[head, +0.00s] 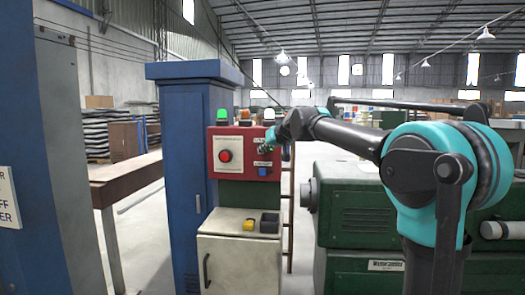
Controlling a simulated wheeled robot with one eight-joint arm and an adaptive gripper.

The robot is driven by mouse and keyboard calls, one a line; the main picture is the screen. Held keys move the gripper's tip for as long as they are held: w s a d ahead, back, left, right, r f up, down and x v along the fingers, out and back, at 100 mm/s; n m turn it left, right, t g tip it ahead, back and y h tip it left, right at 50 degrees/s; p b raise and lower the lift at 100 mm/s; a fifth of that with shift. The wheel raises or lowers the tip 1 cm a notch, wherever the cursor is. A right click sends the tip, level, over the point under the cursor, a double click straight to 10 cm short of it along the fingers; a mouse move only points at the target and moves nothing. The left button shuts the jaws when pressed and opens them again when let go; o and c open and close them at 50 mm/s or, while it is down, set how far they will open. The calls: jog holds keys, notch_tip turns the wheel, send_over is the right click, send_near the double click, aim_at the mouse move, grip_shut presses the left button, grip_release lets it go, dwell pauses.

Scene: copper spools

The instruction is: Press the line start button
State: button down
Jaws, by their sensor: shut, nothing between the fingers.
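A red control panel (242,176) stands upright on a pale cabinet in the head view. A round red button (224,156) sits on its left half, and a small blue control (263,171) sits low on its right half. The labels are too small to read, so I cannot tell which control is the line start button. My gripper (269,143) is shut and empty, in front of the panel's upper right part. It hides what lies behind it there. I cannot tell whether its tips touch the panel.
A pale cabinet (225,262) below carries a yellow block (249,225) and a dark tray. A blue cabinet (182,130) stands left, and a green machine (350,215) stands right beneath my arm.

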jog(key=shift+w, duration=0.15)
dwell(0.6)
jog(key=shift+w, duration=0.3)
jog(key=shift+w, duration=0.45)
dwell(0.8)
jog(key=shift+s, duration=0.9)
jog(key=shift+s+a, duration=0.1)
jog(key=shift+s, duration=2.4)
